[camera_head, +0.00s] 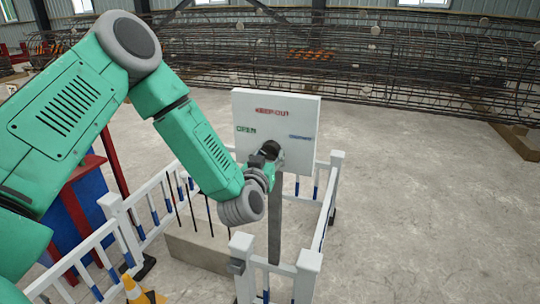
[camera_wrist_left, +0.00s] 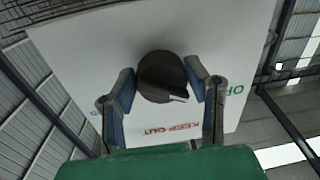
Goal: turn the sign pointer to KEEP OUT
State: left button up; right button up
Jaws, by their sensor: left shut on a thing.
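The white sign board (camera_head: 301,112) stands on a grey post, with red KEEP OUT (camera_head: 271,112) at the top, green OPEN (camera_head: 246,129) at the left and a blue label (camera_head: 300,137) at the right. My left gripper (camera_head: 267,156) is at the board's lower middle, partly hiding the dark knob (camera_head: 271,147). In the left wrist view, its fingers are shut on both sides of the round black knob (camera_wrist_left: 160,72). The knob's white pointer mark (camera_wrist_left: 179,98) lies at its lower right, between KEEP OUT (camera_wrist_left: 180,130) and OPEN (camera_wrist_left: 237,90). My right gripper is not in view.
White barrier rails (camera_head: 322,217) surround the post. A concrete block (camera_head: 197,246) with upright bars and an orange-yellow cone (camera_head: 138,291) are near my arm. Long rebar cages (camera_head: 400,62) lie behind. The floor at right is clear.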

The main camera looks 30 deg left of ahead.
pick_arm(q)
jog(key=shift+w+r, duration=0.2)
jog(key=shift+r, duration=0.05)
jog(key=shift+r, duration=0.1)
jog(key=shift+m, duration=0.3)
jog(key=shift+w+m+p, duration=0.1)
jog(key=shift+m+p, duration=0.5)
jog(key=shift+m, duration=0.3)
jog(key=m, duration=0.2)
jog(key=shift+m+t+p, duration=0.3)
jog(key=shift+m+p, duration=0.1)
jog(key=m, duration=0.3)
jog(key=shift+a+m, duration=0.15)
jog(key=shift+m, duration=0.15)
jog(key=shift+a+m+h, duration=0.1)
jog(key=shift+m+h, duration=0.3)
jog(key=shift+m, duration=1.3)
